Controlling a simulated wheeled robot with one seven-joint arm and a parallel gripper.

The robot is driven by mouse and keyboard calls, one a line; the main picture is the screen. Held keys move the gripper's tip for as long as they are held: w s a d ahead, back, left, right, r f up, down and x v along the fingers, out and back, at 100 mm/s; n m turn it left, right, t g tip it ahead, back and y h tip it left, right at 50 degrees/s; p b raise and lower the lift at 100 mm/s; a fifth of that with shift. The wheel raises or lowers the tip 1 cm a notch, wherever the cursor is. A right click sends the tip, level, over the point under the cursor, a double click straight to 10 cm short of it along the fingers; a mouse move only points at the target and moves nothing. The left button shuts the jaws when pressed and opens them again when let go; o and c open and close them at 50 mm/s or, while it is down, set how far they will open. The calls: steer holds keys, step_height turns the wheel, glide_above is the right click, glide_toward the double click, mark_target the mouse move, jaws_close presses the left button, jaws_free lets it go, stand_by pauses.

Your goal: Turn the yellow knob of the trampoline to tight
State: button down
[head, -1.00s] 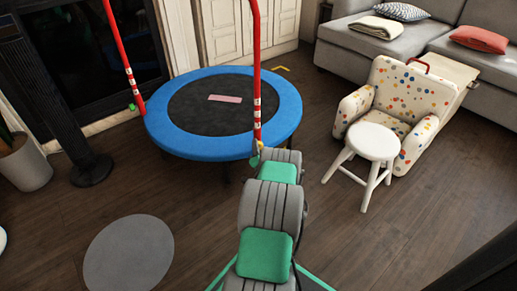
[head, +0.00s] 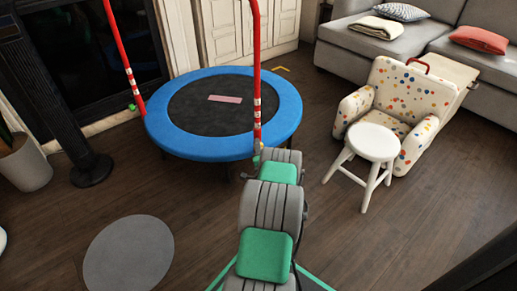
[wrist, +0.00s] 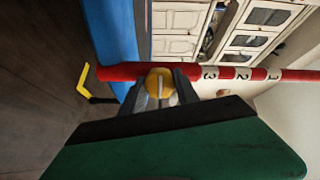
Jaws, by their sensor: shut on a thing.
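The trampoline (head: 178,139) has a blue rim, a dark mat and red handle posts, and stands on the floor ahead. The yellow knob (wrist: 160,82) sits on the red post (wrist: 120,72) in the wrist view, with a pale bar across its face. My gripper (wrist: 160,90) is shut on the knob, one finger on each side of it. The numbers 3, 2 and 1 show on white bands (wrist: 209,73) along the post. In the head view my arm hides the knob and most of my gripper.
A white stool (head: 373,142) and a dotted armchair (head: 400,95) stand to the right, with a grey sofa (head: 350,45) behind. A black column (head: 45,90) and a plant pot (head: 25,165) are at the left. A grey round mat (head: 128,255) lies on open floor.

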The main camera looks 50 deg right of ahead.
steer(key=shift+w, duration=0.1)
steer(key=c, duration=0.9)
jaws_free()
steer(key=p+v, duration=0.2)
steer(key=v, duration=0.5)
steer(key=shift+s+a, duration=0.3)
